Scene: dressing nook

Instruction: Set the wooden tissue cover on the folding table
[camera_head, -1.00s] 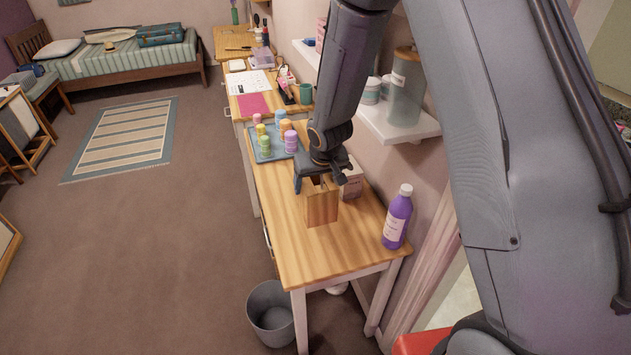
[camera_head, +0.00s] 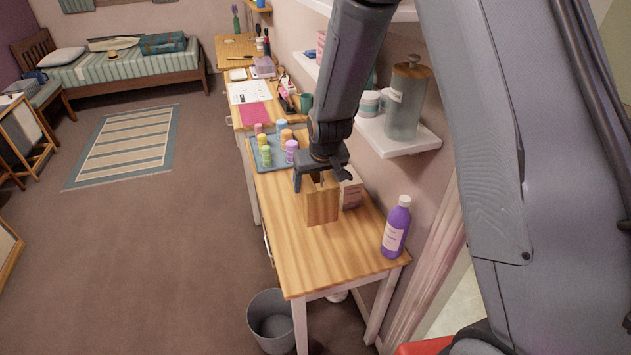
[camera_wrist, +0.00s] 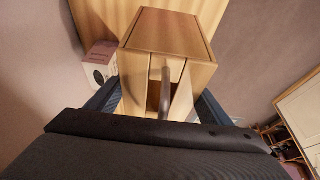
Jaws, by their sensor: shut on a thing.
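The wooden tissue cover (camera_head: 321,208) is a light-brown box with an opening in its top. My gripper (camera_head: 322,180) is shut on it and holds it over the wooden desk (camera_head: 310,262); I cannot tell for sure whether its bottom is clear of the desktop. In the wrist view the cover (camera_wrist: 168,32) sits between the fingers of my gripper (camera_wrist: 158,103), with a grey strip across its opening. No table that I can clearly identify as the folding table shows.
A purple bottle (camera_head: 396,232) stands at the desk's near right. A pink box (camera_head: 350,190) is just right of the cover. A tray (camera_head: 267,162) with several small coloured bottles lies behind. A grey bin (camera_head: 271,320) is at the near left. The floor at left is open.

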